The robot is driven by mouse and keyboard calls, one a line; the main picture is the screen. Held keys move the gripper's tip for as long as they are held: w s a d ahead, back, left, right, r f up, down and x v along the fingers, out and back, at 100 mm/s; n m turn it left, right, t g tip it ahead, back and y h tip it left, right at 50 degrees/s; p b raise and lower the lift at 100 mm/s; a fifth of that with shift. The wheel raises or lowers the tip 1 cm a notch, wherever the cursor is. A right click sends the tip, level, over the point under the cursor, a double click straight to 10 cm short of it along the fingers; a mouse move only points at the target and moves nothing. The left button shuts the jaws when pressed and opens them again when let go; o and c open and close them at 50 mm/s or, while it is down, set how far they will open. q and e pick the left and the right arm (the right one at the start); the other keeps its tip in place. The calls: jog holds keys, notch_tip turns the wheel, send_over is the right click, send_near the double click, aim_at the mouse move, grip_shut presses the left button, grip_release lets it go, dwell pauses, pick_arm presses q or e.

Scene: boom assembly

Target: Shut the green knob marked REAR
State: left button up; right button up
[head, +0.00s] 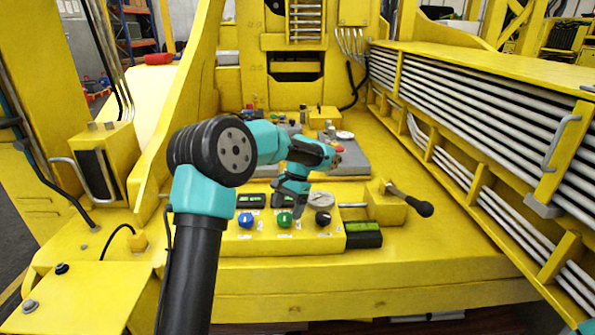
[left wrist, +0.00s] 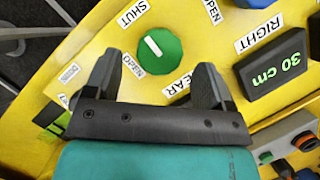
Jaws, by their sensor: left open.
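The green knob (head: 284,219) is on the yellow front panel, between a blue knob (head: 245,220) and a black knob (head: 322,218). In the left wrist view the green knob (left wrist: 160,50) carries a white line pointing up-left, roughly toward the SHUT label (left wrist: 132,12). I cannot tell the remaining height. My right gripper is out of view.
A display reading 30 cm (left wrist: 278,63) sits right of the green knob, by the RIGHT label (left wrist: 259,33). A lever with a black grip (head: 424,208) sticks out to the right of the panel. Grey control boxes stand behind. The yellow deck in front is clear.

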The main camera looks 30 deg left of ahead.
pick_arm(q)
jog(key=v, duration=1.4)
jog(key=shift+r, duration=0.25)
jog(key=shift+w, duration=0.15)
